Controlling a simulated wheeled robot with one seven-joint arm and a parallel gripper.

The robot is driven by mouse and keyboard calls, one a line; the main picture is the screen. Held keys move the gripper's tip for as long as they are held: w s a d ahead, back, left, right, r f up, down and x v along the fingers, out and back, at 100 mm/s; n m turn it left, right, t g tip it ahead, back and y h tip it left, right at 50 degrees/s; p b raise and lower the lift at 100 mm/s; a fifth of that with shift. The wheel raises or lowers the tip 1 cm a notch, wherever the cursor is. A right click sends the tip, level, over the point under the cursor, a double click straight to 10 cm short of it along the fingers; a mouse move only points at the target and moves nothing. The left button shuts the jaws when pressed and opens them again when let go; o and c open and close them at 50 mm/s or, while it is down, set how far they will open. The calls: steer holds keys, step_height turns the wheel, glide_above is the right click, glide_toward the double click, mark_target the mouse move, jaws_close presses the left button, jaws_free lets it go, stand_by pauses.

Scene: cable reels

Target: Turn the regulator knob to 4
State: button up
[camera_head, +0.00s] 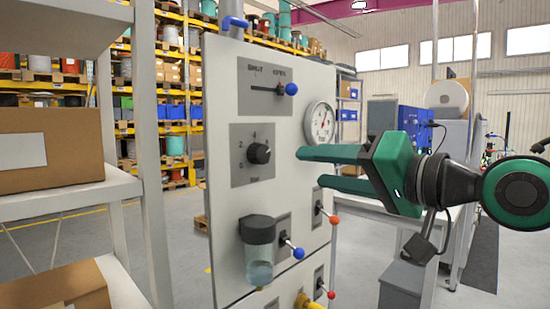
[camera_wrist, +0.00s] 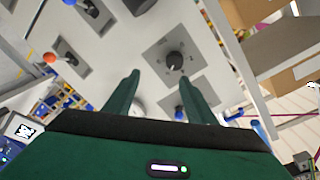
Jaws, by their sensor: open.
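The black regulator knob (camera_head: 259,153) sits on a grey square plate (camera_head: 243,172) with numbers around it, on the white upright panel (camera_head: 221,211). In the wrist view the knob (camera_wrist: 175,60) shows above and between my fingers, apart from them. Which number its pointer is at is too small to tell. My green gripper (camera_head: 310,168) is open and empty, to the right of the knob in the head view. Its fingers point left, in front of the panel's right part. In the wrist view both fingers (camera_wrist: 160,90) stand spread apart.
A blue-ended lever (camera_head: 291,89) marked SHUT and OPEN is above the knob, and a round gauge (camera_head: 320,125) is at its right. Below are a clear bowl (camera_head: 258,248) and levers with blue (camera_head: 298,253) and red (camera_head: 334,220) balls. Shelves with boxes (camera_head: 48,150) stand at left.

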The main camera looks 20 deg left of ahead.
mark_target(266, 154)
steer(key=shift+y, duration=0.4)
steer(key=x, duration=0.3)
steer(key=s+r+x, duration=0.1)
steer(key=x, duration=0.3)
steer(key=s+a+x, duration=0.1)
steer(key=x, duration=0.3)
steer(key=shift+w+a+r, duration=0.15)
steer(key=shift+a+r, duration=0.05)
steer(key=c, duration=1)
